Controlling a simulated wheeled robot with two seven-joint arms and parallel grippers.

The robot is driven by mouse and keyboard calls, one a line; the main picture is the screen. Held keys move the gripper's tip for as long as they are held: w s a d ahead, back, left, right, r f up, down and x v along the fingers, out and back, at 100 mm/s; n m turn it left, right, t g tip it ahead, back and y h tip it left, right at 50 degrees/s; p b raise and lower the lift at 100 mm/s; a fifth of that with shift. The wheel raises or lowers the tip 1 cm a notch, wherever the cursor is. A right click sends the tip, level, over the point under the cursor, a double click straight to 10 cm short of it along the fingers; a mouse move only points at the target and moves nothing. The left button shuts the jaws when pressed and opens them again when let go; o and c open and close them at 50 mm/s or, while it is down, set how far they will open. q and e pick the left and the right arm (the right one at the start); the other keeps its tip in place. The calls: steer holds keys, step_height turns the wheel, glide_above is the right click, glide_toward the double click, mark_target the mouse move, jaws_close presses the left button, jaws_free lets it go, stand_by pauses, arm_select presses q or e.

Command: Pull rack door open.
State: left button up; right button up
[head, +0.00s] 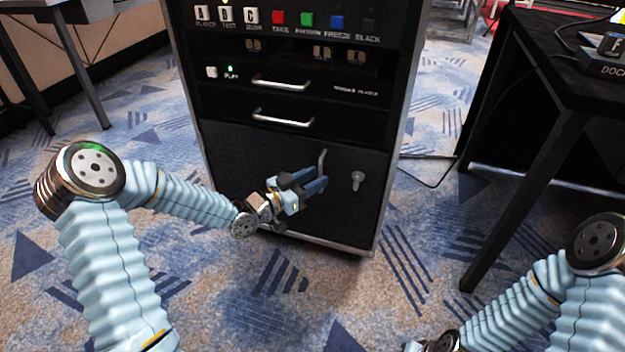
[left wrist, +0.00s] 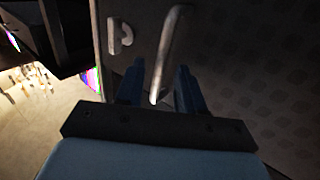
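The rack door (head: 235,160) is the black lower panel of the rack in the head view, and it looks shut. Its metal bar handle (head: 322,160) stands near the door's right side. In the left wrist view the handle (left wrist: 174,45) runs down between the two blue fingers of my left gripper (left wrist: 160,85), with a gap on each side. My left gripper (head: 316,183) is open in front of the door at the handle. The gripper hides the handle's lower part in the head view. My right arm shows at the lower right; its gripper is outside the picture.
A small metal latch (head: 357,180) sits on the door right of the handle. Two drawers with bar handles (head: 282,83) and a button panel (head: 290,18) are above. A black table (head: 575,85) stands at right. Patterned carpet (head: 290,295) lies clear in front of the rack.

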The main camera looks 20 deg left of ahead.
arm_select(q)
jaws_close()
steer(key=shift+s, duration=0.15)
